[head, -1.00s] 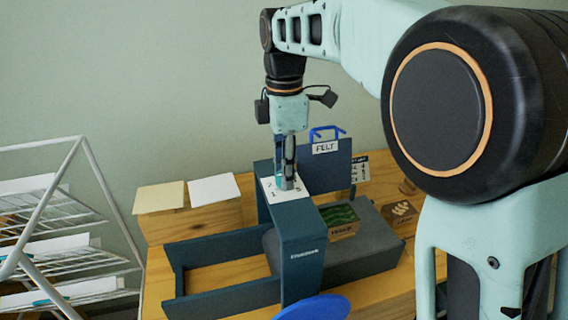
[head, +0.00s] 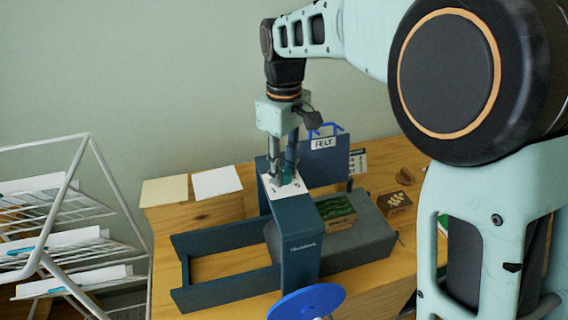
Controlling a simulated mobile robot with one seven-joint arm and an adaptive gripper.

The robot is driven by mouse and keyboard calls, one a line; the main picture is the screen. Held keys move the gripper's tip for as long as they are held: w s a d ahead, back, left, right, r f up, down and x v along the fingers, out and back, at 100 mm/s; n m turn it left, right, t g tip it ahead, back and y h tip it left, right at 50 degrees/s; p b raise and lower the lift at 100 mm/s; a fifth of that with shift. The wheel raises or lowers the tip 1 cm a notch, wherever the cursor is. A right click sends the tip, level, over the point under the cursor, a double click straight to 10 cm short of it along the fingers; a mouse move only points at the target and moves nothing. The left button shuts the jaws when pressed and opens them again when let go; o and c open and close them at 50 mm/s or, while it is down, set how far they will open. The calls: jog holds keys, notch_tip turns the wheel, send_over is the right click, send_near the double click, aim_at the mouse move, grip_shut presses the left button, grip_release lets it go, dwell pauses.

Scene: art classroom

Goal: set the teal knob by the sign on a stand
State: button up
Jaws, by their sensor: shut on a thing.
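The teal knob (head: 287,178) sits on a white dial plate (head: 277,192) with black numbers, on top of the dark blue press (head: 300,240). My gripper (head: 284,176) points straight down and is shut on the knob, its two fingers on either side. The fingers hide much of the knob, so its pointing direction cannot be told. The sign on a stand (head: 357,162) is a small white card with dark header and lines of text, behind and to the right of the press. Its text is too small to read surely.
A blue panel labelled FELT (head: 323,145) stands behind the dial. A green-topped box (head: 336,212) lies on the press bed. A blue handwheel (head: 306,302) is in front. Paper stacks (head: 216,182) lie at left, beside a white wire rack (head: 60,215).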

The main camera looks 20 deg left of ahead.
jog(key=m+p, duration=0.1)
jog(key=m, duration=0.3)
jog(key=shift+m, duration=0.3)
jog(key=m+p, duration=0.1)
jog(key=m, duration=0.4)
jog(key=m+p, duration=0.1)
jog(key=m, duration=0.5)
jog(key=shift+m+p, duration=0.35)
jog(key=shift+m, duration=2.15)
jog(key=o, duration=1.2)
jog(key=shift+c, duration=0.2)
jog(key=shift+r, duration=0.1)
